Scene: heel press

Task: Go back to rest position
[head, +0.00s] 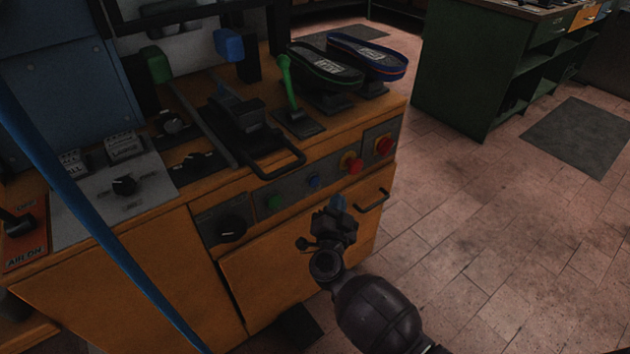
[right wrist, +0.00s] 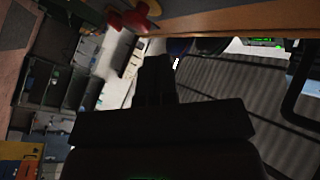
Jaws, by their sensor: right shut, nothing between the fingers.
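My right gripper (head: 337,206) is in front of the orange heel press cabinet (head: 300,262) in the head view, just below the row of buttons. It is shut and empty. In the right wrist view its dark shut fingers (right wrist: 156,80) point up the picture, apart from the cabinet. My left gripper shows in neither view.
A green lever (head: 286,80) and two shoe-sole forms (head: 326,66) stand on top. A blue bar (head: 75,200) crosses the left. Floor (head: 500,240) is clear at right.

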